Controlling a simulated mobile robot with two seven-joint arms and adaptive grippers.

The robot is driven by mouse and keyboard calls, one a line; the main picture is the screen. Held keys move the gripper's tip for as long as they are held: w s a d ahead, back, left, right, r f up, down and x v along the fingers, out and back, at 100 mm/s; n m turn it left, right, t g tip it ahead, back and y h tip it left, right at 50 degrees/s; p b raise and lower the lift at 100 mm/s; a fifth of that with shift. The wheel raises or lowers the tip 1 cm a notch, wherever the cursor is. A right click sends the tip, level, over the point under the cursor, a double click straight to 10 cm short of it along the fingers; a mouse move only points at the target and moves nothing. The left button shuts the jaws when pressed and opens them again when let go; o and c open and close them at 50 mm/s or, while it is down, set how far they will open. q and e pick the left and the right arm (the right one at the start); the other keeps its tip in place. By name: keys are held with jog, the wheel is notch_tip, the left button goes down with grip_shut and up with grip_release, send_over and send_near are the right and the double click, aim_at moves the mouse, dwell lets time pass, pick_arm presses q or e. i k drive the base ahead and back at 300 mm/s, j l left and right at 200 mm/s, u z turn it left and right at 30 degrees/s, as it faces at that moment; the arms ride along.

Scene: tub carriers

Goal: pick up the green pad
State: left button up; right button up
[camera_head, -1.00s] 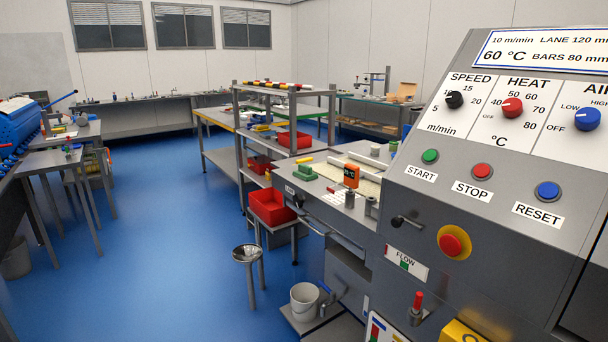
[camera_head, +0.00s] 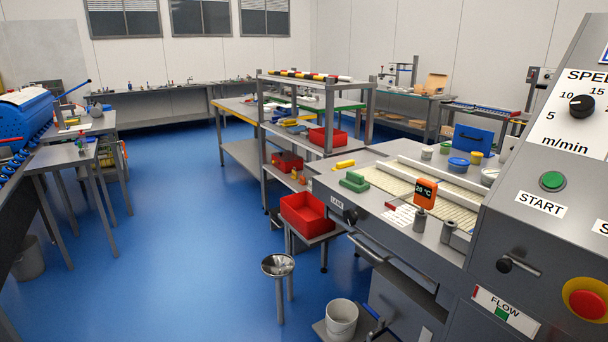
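The green pad (camera_head: 354,182) appears as a small green block with a raised upper part. It lies on the grey top of the machine, near its left end. A yellow cylindrical piece (camera_head: 344,164) lies just behind it. Neither of my grippers shows in the head view.
A red bin (camera_head: 306,214) stands below left. A stool (camera_head: 278,265) and bucket (camera_head: 341,319) stand in front. Blue floor at left is open.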

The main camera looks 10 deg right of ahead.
aim_at(353, 181)
jog(key=i+j+u, duration=0.1)
jog(key=i, duration=0.55)
jog(key=i+j+u, duration=0.15)
jog(key=i, duration=0.5)
jog(key=i+j+z, duration=0.1)
jog(key=i+z, duration=0.25)
jog(key=i+j+z, duration=0.2)
jog(key=z, duration=0.15)
jog(key=i+j+z, duration=0.35)
jog(key=k+l, duration=0.1)
